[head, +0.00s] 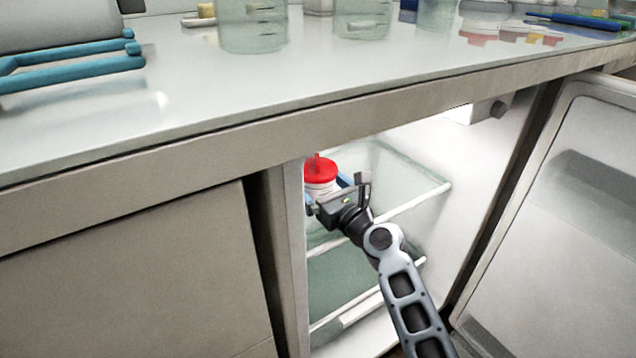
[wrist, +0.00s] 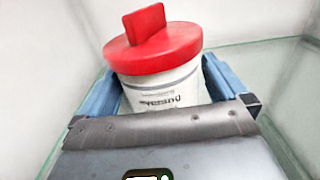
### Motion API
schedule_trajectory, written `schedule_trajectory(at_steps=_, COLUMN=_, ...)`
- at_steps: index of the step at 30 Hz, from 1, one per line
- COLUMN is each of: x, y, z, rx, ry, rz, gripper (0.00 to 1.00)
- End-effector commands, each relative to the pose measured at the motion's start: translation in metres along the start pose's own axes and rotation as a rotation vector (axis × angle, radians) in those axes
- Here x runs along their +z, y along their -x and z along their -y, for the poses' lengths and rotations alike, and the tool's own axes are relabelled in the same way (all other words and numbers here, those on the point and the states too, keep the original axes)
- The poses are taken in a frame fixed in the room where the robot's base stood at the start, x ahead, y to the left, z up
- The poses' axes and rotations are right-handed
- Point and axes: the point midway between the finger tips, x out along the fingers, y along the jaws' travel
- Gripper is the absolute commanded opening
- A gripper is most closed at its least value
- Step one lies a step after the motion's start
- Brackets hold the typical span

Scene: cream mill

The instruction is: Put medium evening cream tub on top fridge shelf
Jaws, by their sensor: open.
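The cream tub (head: 321,177) is white with a red lid and a raised red grip on top. It stands upright at the left of the top glass fridge shelf (head: 400,205). In the wrist view the tub (wrist: 165,90) shows part of a printed label that I cannot read fully. My gripper (head: 328,187) reaches into the open fridge, its blue fingers one on each side of the tub. In the wrist view my gripper (wrist: 160,92) is open around the tub. The tub's base is hidden behind the gripper body.
The fridge door (head: 590,180) stands open at the right. A lower glass shelf (head: 350,275) lies below, and the top shelf is clear right of the tub. The white counter (head: 200,100) above carries clear beakers (head: 253,25) and a blue-handled item (head: 75,70).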

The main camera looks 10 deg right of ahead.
Motion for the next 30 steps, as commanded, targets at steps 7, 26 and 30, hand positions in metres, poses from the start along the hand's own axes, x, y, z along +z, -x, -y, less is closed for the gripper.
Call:
schedule_trajectory(at_steps=7, x=0.003, y=0.050, z=0.000, rx=-0.002, ry=0.000, rz=-0.002, gripper=1.00)
schedule_trajectory(at_steps=26, x=0.001, y=0.109, z=0.000, rx=0.000, ry=0.000, rz=0.001, gripper=1.00)
schedule_trajectory(at_steps=30, x=-0.003, y=0.113, z=0.000, rx=-0.004, ry=0.018, rz=-0.006, gripper=1.00)
